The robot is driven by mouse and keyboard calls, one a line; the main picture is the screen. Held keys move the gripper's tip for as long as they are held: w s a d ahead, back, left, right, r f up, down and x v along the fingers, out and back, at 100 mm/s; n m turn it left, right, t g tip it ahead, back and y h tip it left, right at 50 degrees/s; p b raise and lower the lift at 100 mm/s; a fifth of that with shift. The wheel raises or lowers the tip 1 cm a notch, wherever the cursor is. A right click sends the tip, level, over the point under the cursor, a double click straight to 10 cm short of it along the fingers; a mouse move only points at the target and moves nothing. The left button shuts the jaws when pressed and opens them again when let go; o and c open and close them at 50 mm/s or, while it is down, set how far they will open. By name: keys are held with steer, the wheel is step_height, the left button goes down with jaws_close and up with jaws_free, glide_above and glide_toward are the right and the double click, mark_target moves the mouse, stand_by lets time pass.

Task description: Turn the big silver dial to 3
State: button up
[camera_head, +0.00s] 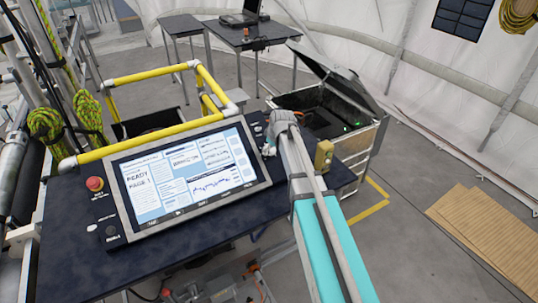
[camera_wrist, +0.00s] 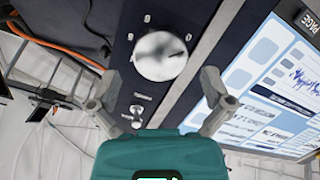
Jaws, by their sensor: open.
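The big silver dial (camera_wrist: 160,56) is in the upper middle of the wrist view, on a dark control strip beside the screen. My gripper (camera_wrist: 160,80) is open, with one finger on each side of the dial in the picture. I see no clear contact, and the gap in depth is hard to judge. In the head view my gripper (camera_head: 271,143) is over the strip right of the screen. The dial cannot be made out surely there.
A lit screen (camera_head: 187,174) reading "READY PAGE 1" fills the console (camera_head: 80,255). A red emergency button (camera_head: 95,184) is at its left. Small switches (camera_wrist: 137,110) sit below the dial in the wrist view. A yellow box (camera_head: 323,155) stands right of my arm. Yellow rails (camera_head: 150,138) run behind.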

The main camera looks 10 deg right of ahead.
mark_target(270, 150)
steer(key=shift+b+x, duration=1.25)
steer(key=shift+x, duration=0.5)
steer(key=c, duration=0.9)
steer(key=shift+a, duration=0.1)
steer(key=shift+c, duration=0.5)
